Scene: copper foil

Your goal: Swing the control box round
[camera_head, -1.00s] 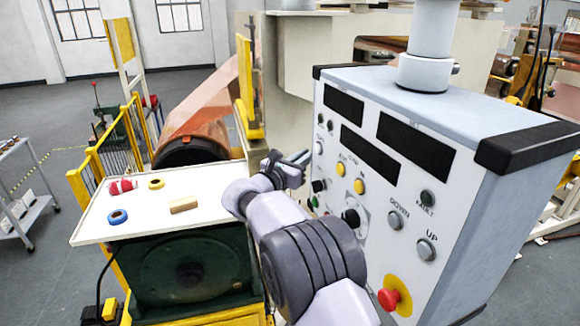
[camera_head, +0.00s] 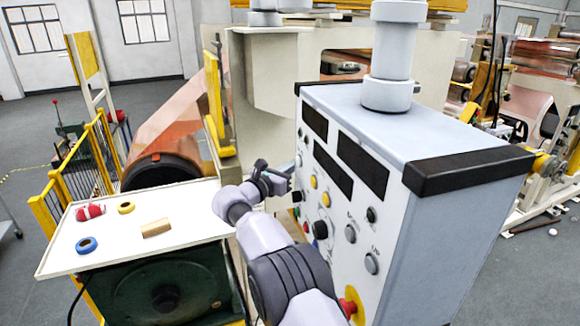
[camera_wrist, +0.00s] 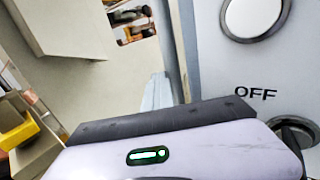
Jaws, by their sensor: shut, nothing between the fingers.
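The control box (camera_head: 455,225) is a pale grey-blue cabinet with black corner trims, hanging from a thick round column (camera_head: 390,60). Its front panel (camera_head: 340,215) faces left and toward me, with dark displays, knobs and buttons. The broad right side shows bare. My gripper (camera_head: 284,181) is shut and empty beside the panel's left edge, close to the knobs; whether it touches the box cannot be told. In the wrist view, the panel (camera_wrist: 220,70) with a round button and the word OFF is at the right. My gripper's body covers the lower part there.
A white tabletop (camera_head: 190,195) at the left holds a red spool (camera_head: 90,212), a yellow ring (camera_head: 126,208), a blue ring (camera_head: 86,245) and a wooden block (camera_head: 156,228). A yellow railing (camera_head: 75,185) stands behind it. Foil machinery fills the back. Floor is open at right (camera_head: 550,270).

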